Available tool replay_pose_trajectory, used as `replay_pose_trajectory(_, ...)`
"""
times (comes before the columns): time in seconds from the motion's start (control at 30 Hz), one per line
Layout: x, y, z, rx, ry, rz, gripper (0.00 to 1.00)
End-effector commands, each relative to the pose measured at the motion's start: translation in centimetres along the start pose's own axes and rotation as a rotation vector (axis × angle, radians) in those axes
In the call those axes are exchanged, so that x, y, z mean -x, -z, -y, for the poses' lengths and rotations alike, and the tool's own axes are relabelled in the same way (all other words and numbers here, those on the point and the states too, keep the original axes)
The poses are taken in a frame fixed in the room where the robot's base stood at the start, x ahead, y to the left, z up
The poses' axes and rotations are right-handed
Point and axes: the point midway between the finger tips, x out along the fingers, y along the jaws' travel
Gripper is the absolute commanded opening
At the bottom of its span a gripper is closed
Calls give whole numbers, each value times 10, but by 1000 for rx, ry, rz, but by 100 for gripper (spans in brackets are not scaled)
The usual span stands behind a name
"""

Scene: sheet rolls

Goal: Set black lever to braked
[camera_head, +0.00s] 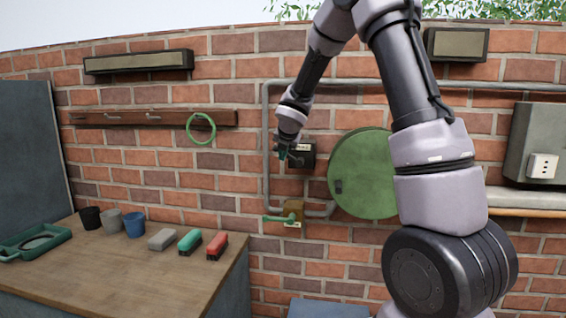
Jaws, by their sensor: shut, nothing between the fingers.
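A small dark box (307,156) with a pale label strip is fixed to the brick wall beside the grey pipe. My gripper (284,154) is at the left front of this box, small and dark in the picture. Its fingers look closed and hold nothing that I can see. I cannot make out a black lever clearly; the gripper and wrist cover part of the box. Whether the gripper touches the box or a lever on it cannot be told.
A brass valve with a green handle (278,218) sits below, on the pipe. A round green cover (362,174) is right of the box. At left, a wooden bench (120,270) carries cups, several blocks and a green tray. A green ring (201,129) hangs on a rack.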

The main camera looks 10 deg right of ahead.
Motion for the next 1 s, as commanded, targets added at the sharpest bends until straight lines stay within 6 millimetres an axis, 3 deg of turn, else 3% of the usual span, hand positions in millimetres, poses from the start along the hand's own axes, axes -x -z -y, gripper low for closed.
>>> replay_pose_trajectory(0.63, 23, -26, 22, -387, -448, 5, 0)
replay_pose_trajectory(1.0, 30, -30, 30, -379, -443, 3, 0)
